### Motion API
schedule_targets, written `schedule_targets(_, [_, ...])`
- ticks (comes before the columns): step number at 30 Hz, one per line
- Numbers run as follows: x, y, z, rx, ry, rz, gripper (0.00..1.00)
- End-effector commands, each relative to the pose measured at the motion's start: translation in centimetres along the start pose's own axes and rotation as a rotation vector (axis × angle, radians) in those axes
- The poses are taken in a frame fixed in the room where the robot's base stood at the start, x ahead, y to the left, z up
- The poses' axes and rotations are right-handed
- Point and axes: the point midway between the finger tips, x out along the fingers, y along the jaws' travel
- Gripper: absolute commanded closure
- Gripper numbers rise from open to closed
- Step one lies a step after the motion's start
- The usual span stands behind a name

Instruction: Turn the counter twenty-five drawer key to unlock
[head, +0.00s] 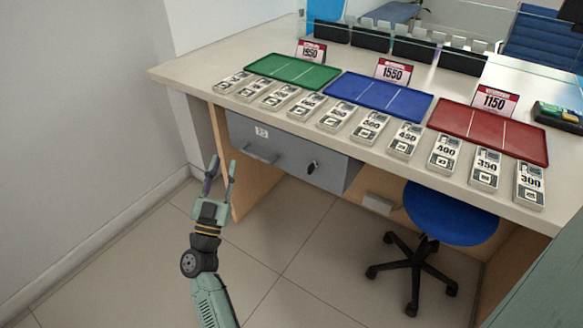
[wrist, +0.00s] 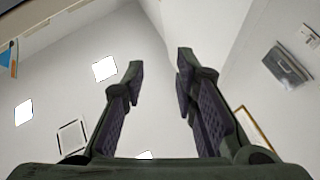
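The grey drawer unit (head: 285,155) hangs under the left part of the counter, with a small label (head: 262,132) that looks like 25. Its key (head: 312,167) sits in the lock at the right of the drawer front; its exact angle is too small to tell. A grey bar handle (head: 261,155) is left of the key. My gripper (head: 221,166) points up, open and empty, in front of the drawer's left end, well left of the key and apart from it. In the wrist view my gripper (wrist: 158,72) shows two spread fingers with nothing between them.
The counter top (head: 180,74) holds green (head: 270,66), blue (head: 370,92) and red (head: 520,142) trays and several banknote bundles along its front edge. A blue stool (head: 450,220) stands at the right. The floor (head: 285,275) before the drawer is clear.

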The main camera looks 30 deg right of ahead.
Motion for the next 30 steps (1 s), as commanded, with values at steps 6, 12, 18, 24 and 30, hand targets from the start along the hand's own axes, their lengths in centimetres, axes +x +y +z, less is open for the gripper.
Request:
schedule_targets(6, [-2.9,15.0,7.4,-0.280,-0.142,0.255,0.73])
schedule_targets(12, [-3.8,19.1,8.9,-0.354,-0.180,0.324,0.73])
schedule_targets(18, [-0.9,20.1,9.1,-0.353,-0.178,0.328,0.73])
schedule_targets(24, [2.7,21.3,9.6,-0.351,-0.179,0.325,0.73])
schedule_targets(30, [5.1,22.2,10.0,-0.352,-0.179,0.324,0.73])
